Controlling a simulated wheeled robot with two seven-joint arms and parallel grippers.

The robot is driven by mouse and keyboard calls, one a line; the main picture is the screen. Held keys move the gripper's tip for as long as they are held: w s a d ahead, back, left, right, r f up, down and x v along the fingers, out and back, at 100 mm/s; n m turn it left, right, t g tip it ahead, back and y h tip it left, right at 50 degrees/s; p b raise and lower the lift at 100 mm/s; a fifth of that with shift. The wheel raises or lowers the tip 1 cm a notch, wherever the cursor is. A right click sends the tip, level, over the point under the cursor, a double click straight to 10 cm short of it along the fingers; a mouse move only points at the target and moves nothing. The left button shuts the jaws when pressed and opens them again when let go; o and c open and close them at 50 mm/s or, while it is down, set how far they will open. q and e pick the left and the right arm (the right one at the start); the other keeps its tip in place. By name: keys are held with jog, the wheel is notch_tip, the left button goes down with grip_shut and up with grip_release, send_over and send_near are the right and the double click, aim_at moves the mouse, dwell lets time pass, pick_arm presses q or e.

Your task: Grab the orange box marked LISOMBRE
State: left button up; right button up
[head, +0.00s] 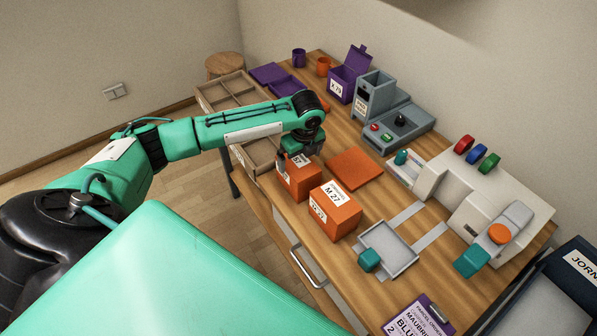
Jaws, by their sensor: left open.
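Two orange boxes stand on the wooden table. The nearer orange box (346,221) has white labels with "M.27" and a smaller line that I cannot read. The farther orange box (297,188) has a white label ending in "57", partly covered by my gripper. I cannot make out the word LISOMBRE on either. My left gripper (292,160) is open and points down at the top of the farther box, overlapping its back left part. I cannot tell whether it touches the box. My right gripper is not in view.
A flat orange panel (355,168) lies right of the boxes. A grey tray (403,249) with a teal block (369,260) sits in front. A white machine (486,205) and a grey press (384,112) stand along the back. Wooden trays (262,153) line the left edge.

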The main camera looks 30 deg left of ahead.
aim_at(299, 163)
pick_arm(q)
notch_tip(299, 163, down, 2)
jog(key=shift+w+a+p, duration=0.1)
jog(key=shift+a+p, duration=0.05)
jog(key=shift+p, duration=0.15)
jog(key=f, duration=0.1)
jog(key=f+p, duration=0.1)
jog(key=f, duration=0.1)
jog(key=shift+w+a+f, duration=0.15)
jog(key=shift+a+f, duration=0.1)
jog(key=shift+a, duration=0.1)
jog(key=shift+f, duration=0.5)
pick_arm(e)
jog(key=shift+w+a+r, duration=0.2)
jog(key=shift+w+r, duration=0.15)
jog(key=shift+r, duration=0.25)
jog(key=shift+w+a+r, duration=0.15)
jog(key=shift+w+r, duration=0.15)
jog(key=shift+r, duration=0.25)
pick_arm(q)
jog(key=c, duration=1)
jog(key=shift+c, duration=0.9)
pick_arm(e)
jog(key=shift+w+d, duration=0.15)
pick_arm(q)
jog(key=shift+r, duration=0.1)
